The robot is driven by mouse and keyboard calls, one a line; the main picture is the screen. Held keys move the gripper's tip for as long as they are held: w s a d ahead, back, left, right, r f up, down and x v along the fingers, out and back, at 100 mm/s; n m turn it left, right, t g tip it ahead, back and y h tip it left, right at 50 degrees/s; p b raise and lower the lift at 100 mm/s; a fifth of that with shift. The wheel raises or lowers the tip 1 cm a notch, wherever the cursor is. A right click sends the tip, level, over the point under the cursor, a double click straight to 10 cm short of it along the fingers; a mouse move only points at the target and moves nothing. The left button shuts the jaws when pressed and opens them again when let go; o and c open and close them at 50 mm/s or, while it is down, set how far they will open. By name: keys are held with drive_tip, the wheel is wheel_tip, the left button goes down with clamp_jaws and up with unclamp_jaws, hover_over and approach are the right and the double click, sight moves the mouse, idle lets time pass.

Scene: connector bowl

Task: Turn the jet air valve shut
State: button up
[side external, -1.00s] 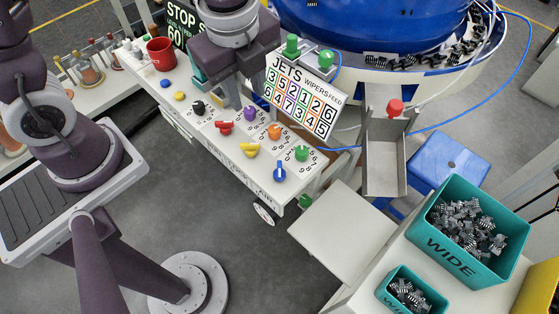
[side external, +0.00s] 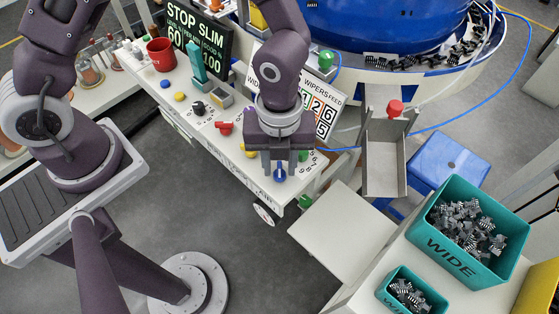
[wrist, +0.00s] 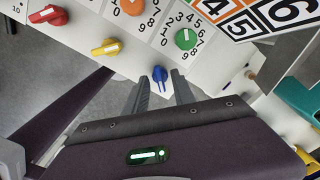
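A blue lever knob (side external: 280,176) sits near the front edge of the white control panel (side external: 240,160). I take it to be the jet air valve, but its label is not clearly readable now. It also shows in the wrist view (wrist: 159,78), its narrow grip pointing roughly away from my gripper. My gripper (side external: 279,167) points down over this end of the panel, with its fingers spread on either side of the blue knob. In the wrist view the open gripper (wrist: 161,88) has the knob between its fingertips; I see no clear contact.
Close by are a green dial (wrist: 186,39), a yellow knob (wrist: 107,47), a red knob (wrist: 47,15) and an orange dial (wrist: 132,5). A number board (side external: 322,112) stands behind. A metal chute (side external: 386,155) and teal connector bins (side external: 470,235) are to the right.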

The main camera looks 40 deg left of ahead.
clamp_jaws()
drive_tip(key=n, duration=0.7)
drive_tip(key=shift+n, duration=0.3)
drive_tip(key=n, duration=1)
drive_tip(key=shift+n, duration=0.3)
idle(0.4)
